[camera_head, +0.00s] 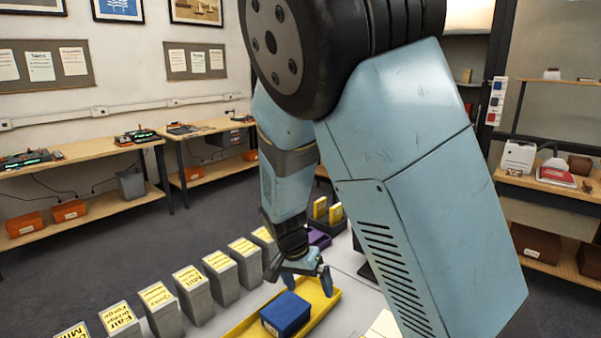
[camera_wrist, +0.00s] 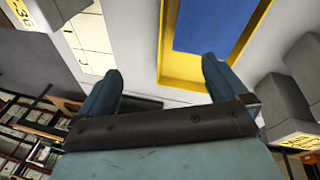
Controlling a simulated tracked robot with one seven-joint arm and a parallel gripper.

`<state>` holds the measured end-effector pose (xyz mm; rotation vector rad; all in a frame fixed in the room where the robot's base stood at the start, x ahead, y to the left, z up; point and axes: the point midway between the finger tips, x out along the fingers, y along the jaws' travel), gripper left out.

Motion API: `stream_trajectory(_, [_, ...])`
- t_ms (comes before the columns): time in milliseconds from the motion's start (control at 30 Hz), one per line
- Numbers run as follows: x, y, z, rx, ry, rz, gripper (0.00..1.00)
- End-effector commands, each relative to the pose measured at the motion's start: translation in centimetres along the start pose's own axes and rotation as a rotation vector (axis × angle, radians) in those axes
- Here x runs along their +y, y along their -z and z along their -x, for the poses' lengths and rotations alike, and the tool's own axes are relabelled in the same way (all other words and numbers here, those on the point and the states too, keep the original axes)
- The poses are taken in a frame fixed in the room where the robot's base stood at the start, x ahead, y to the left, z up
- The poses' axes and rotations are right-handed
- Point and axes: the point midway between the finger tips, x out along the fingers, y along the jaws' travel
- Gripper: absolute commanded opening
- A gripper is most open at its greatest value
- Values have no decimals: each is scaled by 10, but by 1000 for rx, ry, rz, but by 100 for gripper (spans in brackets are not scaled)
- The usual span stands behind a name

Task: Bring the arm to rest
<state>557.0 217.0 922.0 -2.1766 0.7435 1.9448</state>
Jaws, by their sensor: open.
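My arm reaches down over a light table, with its blue links filling the middle and right of the head view. My gripper (camera_head: 307,285) is open and empty, held above the yellow tray. In the wrist view my gripper (camera_wrist: 160,68) shows two fingers spread apart with nothing between them. A blue box (camera_head: 286,314) lies in the yellow tray (camera_head: 325,307), just in front of and below my gripper. The wrist view also shows the blue box (camera_wrist: 220,25) and the yellow tray (camera_wrist: 180,72), beyond the right finger. My gripper appears clear of both.
A row of grey archival boxes (camera_head: 192,292) with yellow labels stands left of the tray. A purple container (camera_head: 318,238) and a dark holder with yellow items (camera_head: 328,210) sit behind my gripper. Wooden benches (camera_head: 80,155) line the wall; shelves stand at right.

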Motion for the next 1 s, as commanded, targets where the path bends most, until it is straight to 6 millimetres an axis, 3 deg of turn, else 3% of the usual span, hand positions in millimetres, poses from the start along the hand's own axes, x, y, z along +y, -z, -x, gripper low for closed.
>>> stream_trajectory(467, [88, 31, 56, -138, 231, 106, 100])
stream_trajectory(767, [152, 41, 99, -93, 370, 176, 100])
stream_trajectory(1000, [205, 37, 132, 6, 443, 232, 100])
